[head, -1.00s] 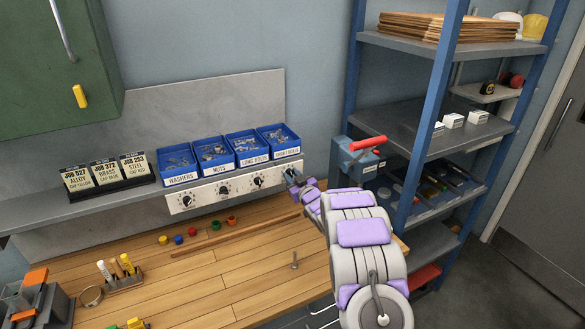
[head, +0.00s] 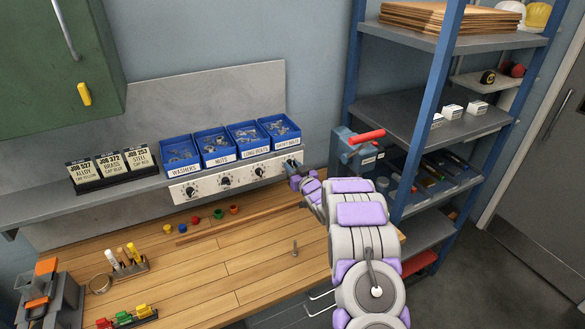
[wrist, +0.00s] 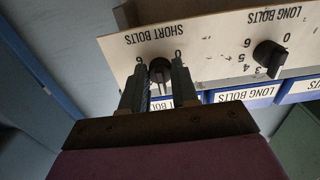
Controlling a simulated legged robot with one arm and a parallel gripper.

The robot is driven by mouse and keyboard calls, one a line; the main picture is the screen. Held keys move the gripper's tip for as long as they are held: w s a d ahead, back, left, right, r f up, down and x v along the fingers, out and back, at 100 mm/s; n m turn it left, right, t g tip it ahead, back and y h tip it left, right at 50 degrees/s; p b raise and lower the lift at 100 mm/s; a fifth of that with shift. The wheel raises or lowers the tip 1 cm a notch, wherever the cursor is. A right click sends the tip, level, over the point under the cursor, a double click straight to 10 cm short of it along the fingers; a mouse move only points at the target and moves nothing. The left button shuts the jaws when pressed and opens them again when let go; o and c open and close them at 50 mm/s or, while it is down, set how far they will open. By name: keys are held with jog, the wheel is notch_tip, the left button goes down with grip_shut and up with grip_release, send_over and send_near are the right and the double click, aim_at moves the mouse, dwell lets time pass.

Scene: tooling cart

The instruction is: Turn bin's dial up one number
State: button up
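The white dial panel (head: 208,187) sits below the blue bins, with a row of black dials on it. My gripper (head: 291,166) is at its right end, at the dial under the short bolts bin (head: 280,134). In the wrist view the picture is upside down. The short bolts dial (wrist: 160,72) lies between the two fingers of my gripper (wrist: 160,75). The fingers are close to its sides; contact is not clear. Its 6 and 0 show, but the fingers hide much of its scale. The long bolts dial (wrist: 268,55) is beside it, clear of the fingers.
The washers bin (head: 180,158), nuts bin (head: 215,149) and long bolts bin (head: 248,140) stand on the shelf. A blue shelving unit (head: 398,155) with a red-handled tool (head: 362,137) is close right of my arm.

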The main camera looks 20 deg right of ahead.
jog(key=o, duration=0.4)
jog(key=shift+d, duration=0.1)
jog(key=shift+o, duration=0.2)
jog(key=s, duration=1.7)
jog(key=shift+s+d, duration=0.2)
jog(key=shift+d, duration=0.15)
jog(key=shift+w+f, duration=0.1)
